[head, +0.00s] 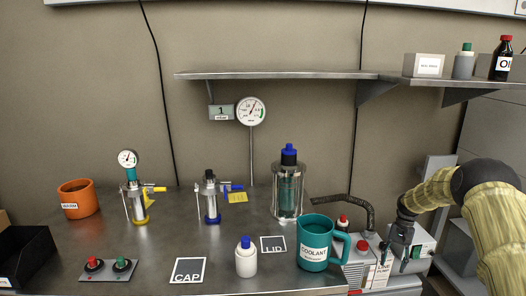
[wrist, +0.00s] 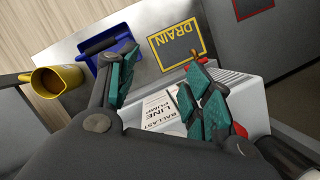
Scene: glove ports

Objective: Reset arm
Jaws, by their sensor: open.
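My gripper (head: 401,246) is at the right end of the bench in the head view, pointing down over a white pump unit (head: 411,262). In the wrist view my gripper (wrist: 163,85) has its two green-padded fingers spread apart with nothing between them. The pump unit (wrist: 163,117), lettered "BALLAST LINE PUMP", lies beyond and under the fingers. My arm, in a yellowish sleeve, bends down from the right edge of the head view. I cannot tell whether the fingers touch the pump.
A teal coolant mug (head: 313,246), a white blue-capped bottle (head: 246,259) and a glass vessel (head: 288,193) stand left of my gripper. A metal shelf (head: 275,75) runs above. The wrist view shows a blue tray (wrist: 93,48), a yellow mug (wrist: 52,83) and a DRAIN plate (wrist: 178,48).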

